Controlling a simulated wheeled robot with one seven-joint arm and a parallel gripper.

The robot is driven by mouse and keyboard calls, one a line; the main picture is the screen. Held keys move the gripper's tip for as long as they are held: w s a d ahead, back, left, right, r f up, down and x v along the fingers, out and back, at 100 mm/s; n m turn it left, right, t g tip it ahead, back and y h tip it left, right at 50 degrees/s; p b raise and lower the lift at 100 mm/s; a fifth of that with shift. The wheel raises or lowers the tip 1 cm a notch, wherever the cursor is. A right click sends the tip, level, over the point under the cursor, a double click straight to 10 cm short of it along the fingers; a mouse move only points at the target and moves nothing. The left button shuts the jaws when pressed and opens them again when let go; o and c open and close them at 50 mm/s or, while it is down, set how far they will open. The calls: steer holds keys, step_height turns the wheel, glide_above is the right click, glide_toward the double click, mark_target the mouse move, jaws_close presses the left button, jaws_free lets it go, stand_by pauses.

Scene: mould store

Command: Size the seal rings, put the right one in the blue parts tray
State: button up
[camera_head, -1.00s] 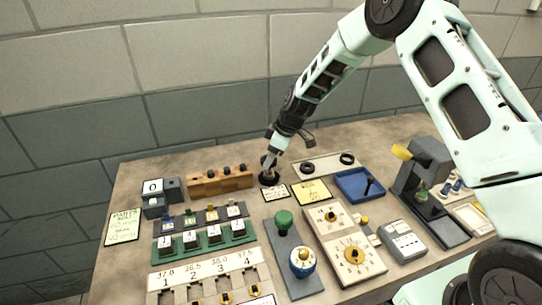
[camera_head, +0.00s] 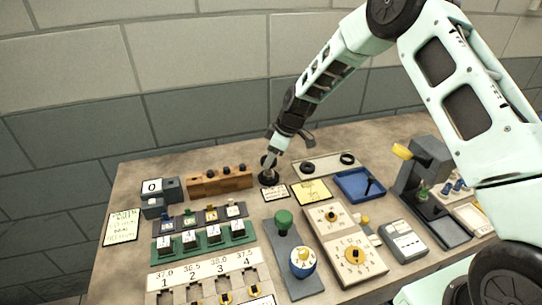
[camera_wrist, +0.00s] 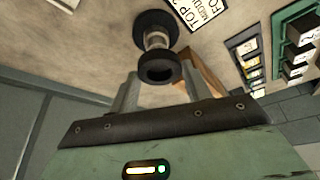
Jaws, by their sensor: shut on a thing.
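My gripper (camera_head: 268,166) is at the back of the bench, over a small stand with a black base (camera_head: 268,180). In the wrist view the fingers (camera_wrist: 160,88) are shut on a black ring (camera_wrist: 160,68). The ring lines up with the stand's pale stem; whether it is around the stem or just above it I cannot tell. Two more black seal rings, one left (camera_head: 308,168) and one right (camera_head: 347,158), lie on a pale plate (camera_head: 328,165). The blue parts tray (camera_head: 349,194) is right of my gripper, with a dark upright piece (camera_head: 369,186) in it.
A wooden block with dark knobs (camera_head: 220,180) stands left of my gripper. A yellow note (camera_head: 311,191) lies between the stand and the blue tray. Dial boxes (camera_head: 345,245), a green-knobbed device (camera_head: 284,222) and a grey press (camera_head: 425,170) crowd the front and right.

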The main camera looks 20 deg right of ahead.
steer(key=shift+f+b, duration=0.55)
steer(key=shift+b, duration=0.05)
stand_by(0.5)
steer(key=o, duration=1.4)
steer(key=shift+r, duration=0.15)
step_height(320, 180, up, 7)
steer(key=p, duration=0.3)
steer(key=shift+r+p, duration=0.15)
steer(key=shift+p, duration=0.15)
